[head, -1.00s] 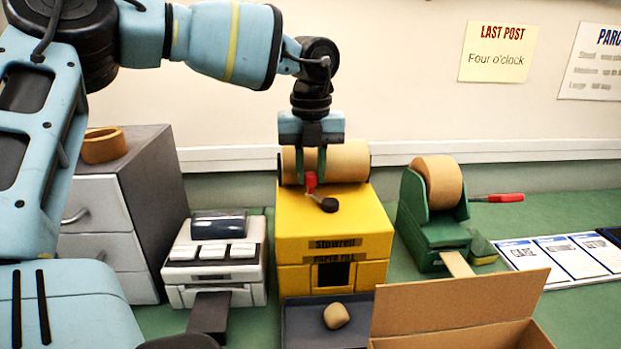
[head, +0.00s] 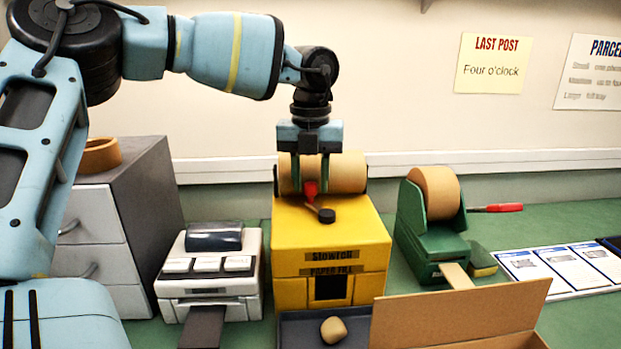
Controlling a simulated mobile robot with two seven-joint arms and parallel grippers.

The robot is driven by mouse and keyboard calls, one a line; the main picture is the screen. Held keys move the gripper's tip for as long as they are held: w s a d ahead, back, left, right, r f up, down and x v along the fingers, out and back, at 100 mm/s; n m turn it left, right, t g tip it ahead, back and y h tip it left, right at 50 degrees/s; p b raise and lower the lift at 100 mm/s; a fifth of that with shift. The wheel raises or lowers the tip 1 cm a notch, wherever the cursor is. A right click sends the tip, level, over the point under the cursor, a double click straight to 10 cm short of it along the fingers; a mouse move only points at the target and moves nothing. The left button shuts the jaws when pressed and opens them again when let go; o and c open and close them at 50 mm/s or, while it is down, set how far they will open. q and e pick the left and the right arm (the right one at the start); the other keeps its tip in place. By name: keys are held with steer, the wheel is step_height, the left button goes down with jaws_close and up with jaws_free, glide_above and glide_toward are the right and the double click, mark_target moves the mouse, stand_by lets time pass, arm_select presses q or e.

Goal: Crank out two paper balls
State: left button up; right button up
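The yellow paper-fill machine (head: 333,238) stands in the middle of the green bench, with a brown paper roll (head: 348,172) on its top. Its crank has a dark hub (head: 327,215) and a red handle (head: 310,190). My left gripper (head: 310,182) points straight down in front of the roll, its fingers shut around the upper part of the red handle. One crumpled paper ball (head: 333,330) lies in the dark tray (head: 297,331) below the machine's opening. My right gripper is not in view.
A white label printer (head: 211,268) and grey drawers (head: 120,220) stand to the left. A green tape dispenser (head: 425,230) stands to the right, with printed cards (head: 560,266) beyond it. An open cardboard box (head: 455,318) is at the front, close to the tray.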

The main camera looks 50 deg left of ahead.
mark_target(310, 182)
arm_select(q)
steer(key=shift+o, duration=0.9)
step_height(310, 182, up, 8)
steer(key=shift+f, duration=0.1)
